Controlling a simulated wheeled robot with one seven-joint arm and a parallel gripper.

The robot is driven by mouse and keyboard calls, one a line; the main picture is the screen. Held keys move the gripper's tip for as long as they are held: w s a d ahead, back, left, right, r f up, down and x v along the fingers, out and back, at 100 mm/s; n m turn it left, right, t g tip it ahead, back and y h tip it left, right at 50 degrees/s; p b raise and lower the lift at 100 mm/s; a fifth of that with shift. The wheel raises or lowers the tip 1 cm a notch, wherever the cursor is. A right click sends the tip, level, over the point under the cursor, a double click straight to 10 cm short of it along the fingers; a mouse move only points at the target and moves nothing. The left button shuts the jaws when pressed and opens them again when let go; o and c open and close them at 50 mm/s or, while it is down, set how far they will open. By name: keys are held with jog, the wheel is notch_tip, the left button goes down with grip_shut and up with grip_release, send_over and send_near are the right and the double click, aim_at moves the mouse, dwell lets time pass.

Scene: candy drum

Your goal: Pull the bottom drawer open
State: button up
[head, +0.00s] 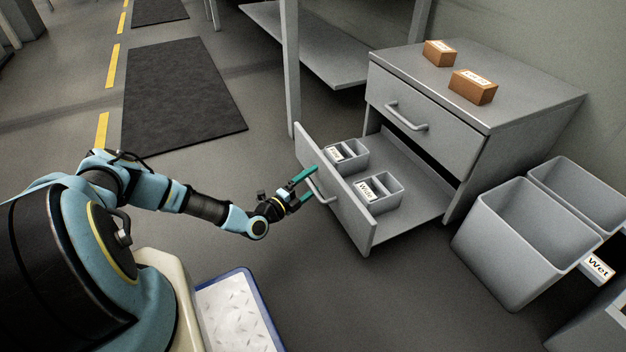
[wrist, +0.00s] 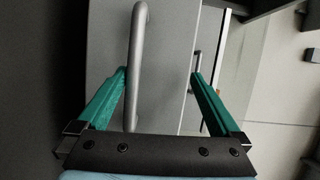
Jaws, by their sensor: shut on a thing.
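The grey bottom drawer (head: 346,196) of the cabinet is pulled well out, and its inside shows in the head view. Its front carries a bar handle (head: 320,190). My gripper (head: 306,186), with green fingers, is at that front and shut on the handle. In the wrist view the handle (wrist: 139,60) lies between the fingers, close against the left one, with a gap to the right one. The exact contact is partly hidden. Two small divided bins sit in the drawer, one farther back (head: 350,155) and one nearer (head: 384,200).
The cabinet's top drawer (head: 425,122) is shut. Two brown labelled blocks (head: 440,53) (head: 473,87) lie on the cabinet top (head: 520,85). Two open grey bins (head: 507,250) (head: 580,190) stand right of the cabinet. The floor left of the drawer is clear, up to a dark mat (head: 180,95).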

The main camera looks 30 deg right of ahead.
jog(key=shift+s+a+r, duration=0.15)
jog(key=shift+a+r, duration=0.15)
jog(key=shift+a, duration=0.4)
jog(key=shift+s+a+r, duration=0.1)
jog(key=shift+a+r, duration=0.15)
jog(key=shift+a, duration=0.4)
jog(key=shift+s+a, duration=0.1)
jog(key=shift+a, duration=0.2)
jog(key=shift+c, duration=0.5)
jog(key=s+a+f+p, duration=0.2)
jog(key=a, duration=0.5)
jog(key=shift+s+f, duration=0.2)
jog(key=shift+s, duration=0.2)
jog(key=shift+p, duration=0.3)
